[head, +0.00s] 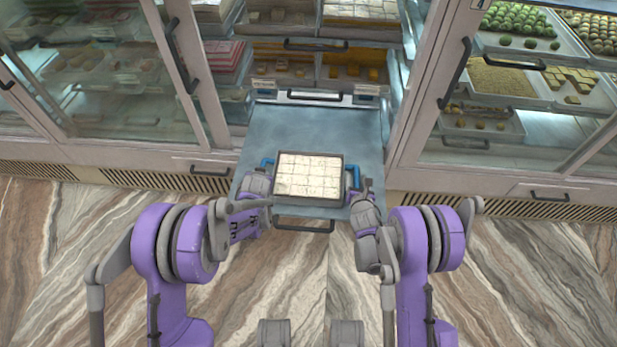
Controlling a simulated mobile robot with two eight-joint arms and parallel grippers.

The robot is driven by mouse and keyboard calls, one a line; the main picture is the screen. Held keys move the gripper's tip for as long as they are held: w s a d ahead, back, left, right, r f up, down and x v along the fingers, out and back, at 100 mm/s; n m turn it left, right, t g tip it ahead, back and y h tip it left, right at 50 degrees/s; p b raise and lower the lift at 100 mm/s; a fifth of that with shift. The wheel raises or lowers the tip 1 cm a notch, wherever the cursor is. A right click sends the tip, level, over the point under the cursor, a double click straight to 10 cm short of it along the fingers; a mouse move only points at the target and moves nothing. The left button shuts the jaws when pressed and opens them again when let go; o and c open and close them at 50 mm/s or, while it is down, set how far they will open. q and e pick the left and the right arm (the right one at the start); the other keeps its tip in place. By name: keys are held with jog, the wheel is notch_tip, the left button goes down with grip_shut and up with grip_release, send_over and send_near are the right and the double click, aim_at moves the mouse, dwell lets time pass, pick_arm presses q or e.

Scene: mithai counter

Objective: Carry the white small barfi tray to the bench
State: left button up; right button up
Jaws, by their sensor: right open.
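The barfi tray (308,203) is a dark-rimmed rectangle filled with rows of white square pieces. It sits near the front of a blue-grey pull-out shelf (310,128) in the middle of the head view. My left gripper (267,168) is at the tray's left side, and my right gripper (353,178) is at its right side. The right one is open. The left fingers are too small and covered to tell open from shut. I cannot tell whether either gripper touches the tray. No bench is recognisable.
Glass display cabinets (115,85) stand left and right of the shelf; the right one holds trays of green and yellow sweets (515,30). More sweet trays (365,12) lie behind the shelf. A dark handle (303,226) is at its front. The striped floor (530,270) is clear.

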pick_arm(q)
jog(key=shift+x, duration=0.8)
pick_arm(e)
jog(key=shift+w+f, duration=0.25)
jog(key=shift+w, duration=0.45)
pick_arm(q)
jog(key=shift+c, duration=0.2)
pick_arm(e)
jog(key=shift+c, duration=0.2)
pick_arm(q)
jog(key=c, duration=0.5)
pick_arm(e)
jog(key=c, duration=0.5)
pick_arm(q)
grip_shut()
pick_arm(e)
grip_shut()
